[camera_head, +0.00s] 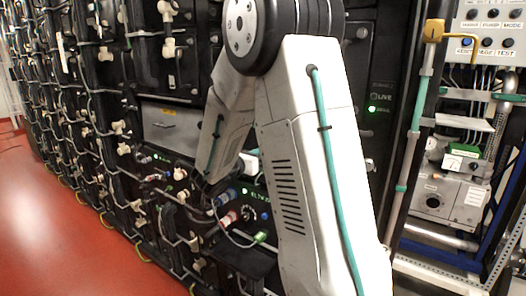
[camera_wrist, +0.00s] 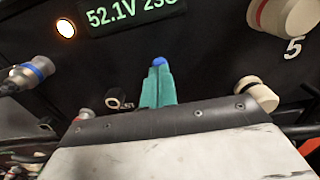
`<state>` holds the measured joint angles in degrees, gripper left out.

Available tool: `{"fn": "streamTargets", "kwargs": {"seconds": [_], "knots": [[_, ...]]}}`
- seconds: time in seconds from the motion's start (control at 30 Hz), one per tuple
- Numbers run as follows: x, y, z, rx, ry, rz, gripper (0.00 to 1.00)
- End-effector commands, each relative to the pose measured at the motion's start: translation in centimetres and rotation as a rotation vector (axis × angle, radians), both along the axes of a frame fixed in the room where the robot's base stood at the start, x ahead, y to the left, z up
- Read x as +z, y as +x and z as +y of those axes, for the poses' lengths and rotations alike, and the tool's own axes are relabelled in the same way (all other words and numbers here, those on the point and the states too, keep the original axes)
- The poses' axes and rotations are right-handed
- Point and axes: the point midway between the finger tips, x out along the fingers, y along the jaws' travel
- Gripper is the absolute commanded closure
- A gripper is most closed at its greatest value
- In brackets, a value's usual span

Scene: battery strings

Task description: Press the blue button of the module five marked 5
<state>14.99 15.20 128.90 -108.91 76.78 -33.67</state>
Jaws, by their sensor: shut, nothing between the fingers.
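The blue button (camera_wrist: 158,61) shows in the wrist view on a black module front (camera_wrist: 215,55), just past my fingertips. A white mark 5 (camera_wrist: 293,48) is printed on that front at the right. My gripper (camera_wrist: 158,76) has teal fingers, shut together and empty, pointing at the button. The fingertips overlap its lower edge in the picture; I cannot tell whether they touch it. In the head view my arm covers much of the rack, and I cannot make out the gripper there.
A green-lit display (camera_wrist: 133,17) and a round lit lamp (camera_wrist: 65,28) sit above left of the button. A blue-ringed connector (camera_wrist: 30,72) is at left. Cream knobs (camera_wrist: 285,14) stick out at right. Cables and fittings crowd the rack; red floor (camera_head: 50,225) is clear at left.

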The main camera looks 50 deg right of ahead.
Motion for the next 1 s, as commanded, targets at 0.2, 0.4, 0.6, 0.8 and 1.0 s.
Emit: {"fn": "streamTargets", "kwargs": {"seconds": [0.2,0.4,0.6,0.8,1.0], "knots": [[0.0,0.1,-0.4,0.0,-0.001,0.0,1.0],[0.0,0.1,-0.9,0.0,-0.001,0.0,1.0],[0.0,0.1,-0.5,0.001,-0.001,0.0,1.0],[0.0,-0.1,1.2,0.003,0.0,0.0,1.0],[0.0,-0.3,2.8,0.003,0.0,0.0,1.0]]}}
